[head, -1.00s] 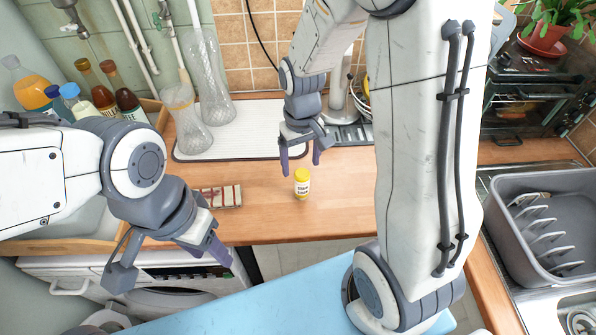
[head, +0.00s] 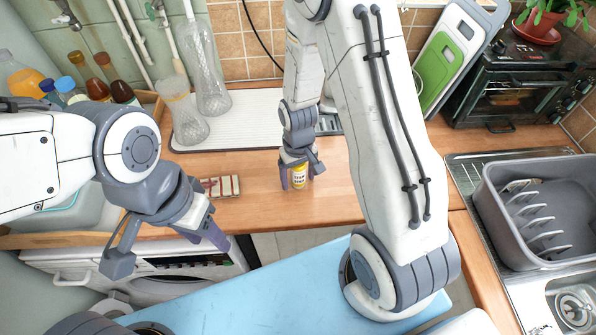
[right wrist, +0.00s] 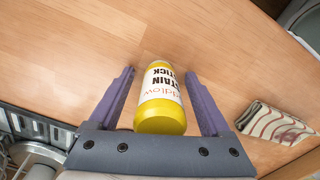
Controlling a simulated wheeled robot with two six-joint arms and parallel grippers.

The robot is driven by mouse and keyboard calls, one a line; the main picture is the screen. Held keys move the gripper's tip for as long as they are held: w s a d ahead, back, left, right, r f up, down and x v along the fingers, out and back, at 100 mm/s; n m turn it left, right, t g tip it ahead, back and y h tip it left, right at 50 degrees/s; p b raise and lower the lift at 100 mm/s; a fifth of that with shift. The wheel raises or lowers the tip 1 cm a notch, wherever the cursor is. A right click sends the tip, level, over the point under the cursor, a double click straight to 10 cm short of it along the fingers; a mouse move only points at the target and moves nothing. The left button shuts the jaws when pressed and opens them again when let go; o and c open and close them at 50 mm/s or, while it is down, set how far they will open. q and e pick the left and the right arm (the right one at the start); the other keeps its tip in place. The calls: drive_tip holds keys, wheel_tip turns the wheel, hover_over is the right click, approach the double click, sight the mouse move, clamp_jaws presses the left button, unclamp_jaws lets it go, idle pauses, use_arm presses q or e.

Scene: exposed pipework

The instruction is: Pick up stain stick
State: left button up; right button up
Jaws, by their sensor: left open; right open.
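The stain stick (head: 299,177) is a small yellow bottle with a white label, standing on the wooden counter. In the right wrist view the stain stick (right wrist: 161,98) lies between the two purple fingers of my right gripper (right wrist: 160,100), with a gap on each side. My right gripper (head: 297,178) is open around it in the head view. My left gripper (head: 170,250) is open and empty at the lower left, in front of the counter edge and well away from the bottle.
A striped folded cloth (head: 221,187) lies on the counter left of the bottle. A white ribbed drainer mat (head: 240,120) with glass vases is behind. A grey dish rack (head: 530,210) stands at the right by the sink. The counter right of the bottle is clear.

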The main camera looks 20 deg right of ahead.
clamp_jaws()
drive_tip(key=shift+r, duration=0.1)
